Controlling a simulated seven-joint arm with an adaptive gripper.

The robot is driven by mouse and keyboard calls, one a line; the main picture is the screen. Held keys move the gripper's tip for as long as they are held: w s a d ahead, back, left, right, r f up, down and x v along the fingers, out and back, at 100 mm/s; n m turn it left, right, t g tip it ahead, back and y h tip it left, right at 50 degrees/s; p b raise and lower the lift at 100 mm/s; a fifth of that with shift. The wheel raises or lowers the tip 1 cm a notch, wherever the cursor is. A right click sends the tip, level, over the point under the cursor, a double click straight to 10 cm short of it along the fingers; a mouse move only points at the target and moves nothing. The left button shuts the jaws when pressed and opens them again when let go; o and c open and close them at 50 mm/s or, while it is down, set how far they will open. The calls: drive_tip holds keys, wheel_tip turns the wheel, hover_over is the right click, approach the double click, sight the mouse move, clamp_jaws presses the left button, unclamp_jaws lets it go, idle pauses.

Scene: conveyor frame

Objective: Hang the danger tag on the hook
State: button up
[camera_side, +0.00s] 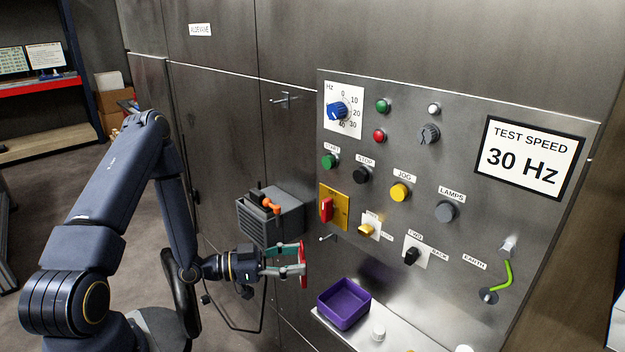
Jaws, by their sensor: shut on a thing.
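The danger tag (304,264) looks like a thin red-edged piece held upright at the tips of my gripper (295,262). It is turned nearly edge-on, so its face and any hole cannot be made out. My gripper is shut on it, below the grey box and left of the panel's lower part. A small metal hook (326,238) sticks out below the red rotary switch (326,209), a little above and right of the tag and apart from it in the picture. Another metal peg (285,99) stands out from the cabinet higher up, left of the panel.
A grey box (284,226) with orange-and-black handled items stands out from the cabinet just above my gripper. A purple tray (336,315) sits on the ledge (405,342) below the panel. Knobs and buttons project from the control panel (440,140). A green earth cable (508,274) hangs at right.

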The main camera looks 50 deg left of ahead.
drive_tip(key=shift+n+t+y, duration=0.3)
drive_tip(key=shift+y, duration=0.1)
drive_tip(key=shift+w+a+f, duration=0.35)
drive_tip(key=shift+w+f, duration=0.35)
drive_tip(key=shift+w, duration=0.95)
drive_tip(key=shift+w+a+f, duration=0.35)
drive_tip(key=shift+w+f, duration=0.35)
drive_tip(key=shift+w, duration=0.95)
drive_tip(key=shift+w+a+f, duration=0.35)
drive_tip(key=shift+w+f, duration=0.35)
drive_tip(key=shift+w, duration=0.95)
drive_tip(key=o, duration=1.1)
drive_tip(key=shift+o, duration=0.2)
